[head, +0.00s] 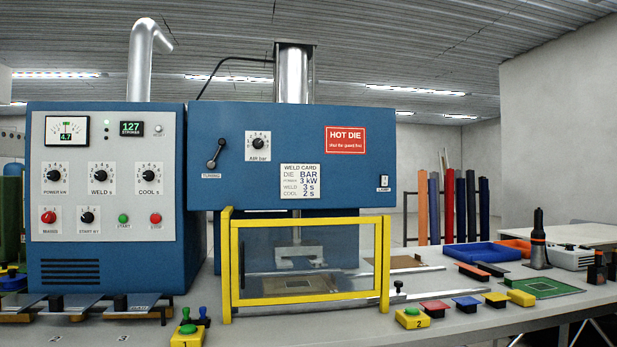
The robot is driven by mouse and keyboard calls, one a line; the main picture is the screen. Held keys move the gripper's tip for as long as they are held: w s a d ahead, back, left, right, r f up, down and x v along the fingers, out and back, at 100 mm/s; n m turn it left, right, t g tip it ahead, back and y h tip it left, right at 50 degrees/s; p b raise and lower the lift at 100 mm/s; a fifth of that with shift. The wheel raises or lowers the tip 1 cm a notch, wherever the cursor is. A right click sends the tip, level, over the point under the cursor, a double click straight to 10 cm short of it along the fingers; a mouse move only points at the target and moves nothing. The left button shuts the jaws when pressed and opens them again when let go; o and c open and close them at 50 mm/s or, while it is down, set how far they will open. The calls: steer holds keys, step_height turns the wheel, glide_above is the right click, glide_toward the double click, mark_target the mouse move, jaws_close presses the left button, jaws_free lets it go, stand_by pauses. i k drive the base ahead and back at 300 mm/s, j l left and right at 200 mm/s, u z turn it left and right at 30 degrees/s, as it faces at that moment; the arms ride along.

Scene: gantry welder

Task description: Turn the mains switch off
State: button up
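The mains switch (48,217) is a red rotary knob on a white plate at the lower left of the blue cabinet's pale control panel (75,250). The small label under it appears to read MAINS. The knob is too small to tell which way it points. My gripper is not in view.
A start selector (87,217), a green button (123,219) and a red button (155,219) sit right of the switch. A yellow guard frame (310,222) stands at the press. Below the panel are dark plates (80,303) and a yellow button box (188,335).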

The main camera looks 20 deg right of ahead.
mark_target(49, 217)
steer(key=i+j+u, duration=0.15)
steer(key=i+j, duration=0.5)
steer(key=i, duration=0.2)
